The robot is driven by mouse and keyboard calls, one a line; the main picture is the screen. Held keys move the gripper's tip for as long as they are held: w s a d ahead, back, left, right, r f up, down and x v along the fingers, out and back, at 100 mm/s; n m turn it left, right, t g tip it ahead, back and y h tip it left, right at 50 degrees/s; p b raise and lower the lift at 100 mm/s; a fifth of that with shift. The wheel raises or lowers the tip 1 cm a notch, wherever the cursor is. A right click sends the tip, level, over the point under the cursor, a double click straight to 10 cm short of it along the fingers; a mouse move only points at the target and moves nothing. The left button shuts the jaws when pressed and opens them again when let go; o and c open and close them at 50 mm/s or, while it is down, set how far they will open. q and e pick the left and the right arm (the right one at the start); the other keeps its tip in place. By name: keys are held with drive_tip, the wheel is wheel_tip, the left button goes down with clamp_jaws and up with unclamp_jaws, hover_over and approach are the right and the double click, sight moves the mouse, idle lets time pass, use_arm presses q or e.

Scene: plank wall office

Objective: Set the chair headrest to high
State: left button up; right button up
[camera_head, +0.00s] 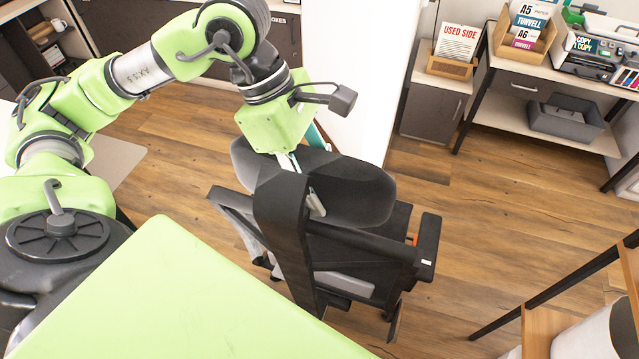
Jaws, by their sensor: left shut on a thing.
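The black office chair (375,246) stands on the wooden floor in the middle of the view. Its dark grey oval headrest (355,192) sits at the top of the backrest, and a wide black upright (282,225) runs down behind it. My left gripper (303,181) comes down from above and is shut on the headrest, its light fingers beside the upright. The gripper body hides part of the headrest's left end. I cannot tell the headrest's height setting from this angle. My right gripper is out of view.
A white wall end (352,80) stands just behind the chair. A low cabinet (432,112) and a desk with paper boxes (520,35) and a grey bin (567,118) are at the back right. Wooden shelving (545,325) is at the lower right. The floor right of the chair is clear.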

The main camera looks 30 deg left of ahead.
sight(311, 162)
use_arm(q)
wheel_tip(311, 162, up, 2)
drive_tip(key=shift+r, duration=0.1)
drive_tip(key=shift+o, duration=0.2)
drive_tip(key=shift+s+d+r, duration=0.1)
drive_tip(key=shift+s+r, duration=0.05)
drive_tip(key=o, duration=1.3)
drive_tip(key=shift+o, duration=1.4)
drive_tip(key=shift+s, duration=0.25)
drive_tip(key=shift+w, duration=0.1)
drive_tip(key=shift+a+r, duration=0.2)
drive_tip(key=shift+r, duration=0.15)
drive_tip(key=v, duration=1.1)
drive_tip(key=shift+r, duration=0.1)
